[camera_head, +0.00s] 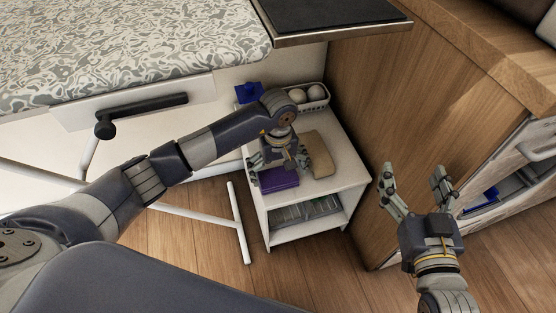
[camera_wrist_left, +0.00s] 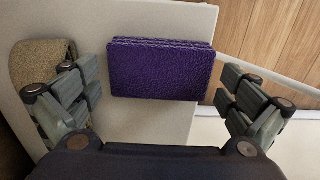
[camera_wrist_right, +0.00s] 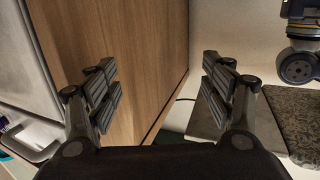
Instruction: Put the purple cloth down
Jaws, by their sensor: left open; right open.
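The purple cloth (camera_head: 279,180) is a folded block lying on the top of a small white shelf unit (camera_head: 345,177), near its front left. In the left wrist view the purple cloth (camera_wrist_left: 160,69) lies flat between the spread fingers, with clear space on both sides. My left gripper (camera_head: 277,170) is open just above it; it also shows open in the left wrist view (camera_wrist_left: 160,95). My right gripper (camera_head: 416,180) is open and empty, out to the right of the shelf near the wooden cabinet; it also shows open in the right wrist view (camera_wrist_right: 160,95).
A folded tan cloth (camera_head: 319,155) lies right of the purple cloth. A white basket (camera_head: 313,104) with pale round items and a blue object (camera_head: 249,92) stand behind. A wooden cabinet (camera_head: 375,95) rises on the right.

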